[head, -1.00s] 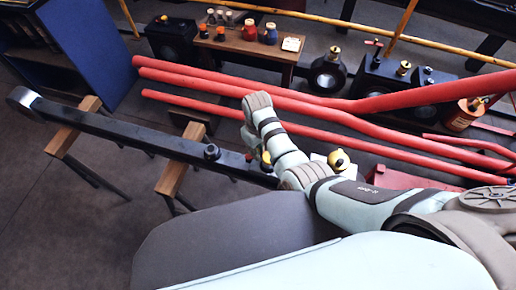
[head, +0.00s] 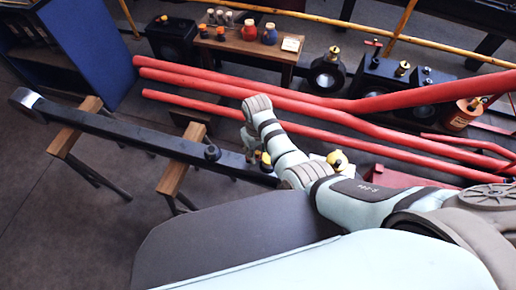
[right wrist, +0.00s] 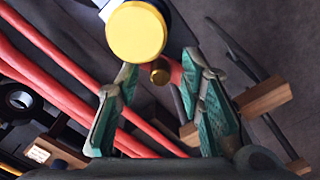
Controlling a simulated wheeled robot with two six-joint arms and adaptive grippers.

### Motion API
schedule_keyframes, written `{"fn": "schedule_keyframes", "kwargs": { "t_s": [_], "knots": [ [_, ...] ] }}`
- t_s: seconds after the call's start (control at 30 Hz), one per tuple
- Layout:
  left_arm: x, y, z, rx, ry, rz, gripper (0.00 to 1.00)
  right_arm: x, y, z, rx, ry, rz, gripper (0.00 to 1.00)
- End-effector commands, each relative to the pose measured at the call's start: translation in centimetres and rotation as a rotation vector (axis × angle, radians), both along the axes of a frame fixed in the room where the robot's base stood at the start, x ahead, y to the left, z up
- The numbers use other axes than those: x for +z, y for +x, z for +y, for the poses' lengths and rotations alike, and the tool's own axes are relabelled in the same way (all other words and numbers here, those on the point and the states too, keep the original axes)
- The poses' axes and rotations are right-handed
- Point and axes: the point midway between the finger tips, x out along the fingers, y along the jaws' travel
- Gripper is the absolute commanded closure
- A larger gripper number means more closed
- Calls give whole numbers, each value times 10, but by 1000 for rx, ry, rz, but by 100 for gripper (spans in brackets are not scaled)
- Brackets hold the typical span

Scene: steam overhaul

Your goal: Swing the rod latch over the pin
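The long dark rod (head: 125,132) lies across two wooden trestles in the head view, with a dark round fitting (head: 212,153) on top. A small yellow knob (head: 265,158) shows at its right end, beside my right gripper (head: 251,146), which my wrist partly hides. In the right wrist view my right gripper (right wrist: 160,66) is open and empty. A large yellow round cap (right wrist: 136,32) is just beyond the fingertips. A small brass knob (right wrist: 160,75) with a red part behind it appears between the fingers. I cannot tell which piece is the latch or the pin. My left gripper is not in view.
Red pipes (head: 240,92) run behind the rod. A wooden bench (head: 250,46) with bottles and a blue cabinet (head: 85,45) stand farther back. Another yellow knob (head: 337,160) is right of my wrist. Trestles (head: 172,178) support the rod; the floor at left is clear.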

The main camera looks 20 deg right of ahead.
Motion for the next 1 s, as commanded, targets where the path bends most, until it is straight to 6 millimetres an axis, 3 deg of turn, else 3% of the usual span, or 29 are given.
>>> {"fn": "schedule_keyframes", "kwargs": {
  "t_s": [0.17,0.4,0.53,0.87,1.0],
  "knots": [
    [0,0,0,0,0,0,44,24,1,1,0,1,-4,65],
    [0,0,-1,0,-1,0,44,91,0,1,-1,2,-4,65],
    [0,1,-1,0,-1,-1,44,113,0,1,1,1,-3,65],
    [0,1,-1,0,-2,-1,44,119,-1,1,1,1,0,65],
    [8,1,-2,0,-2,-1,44,99,-6,5,5,48,0,65]
  ]
}}
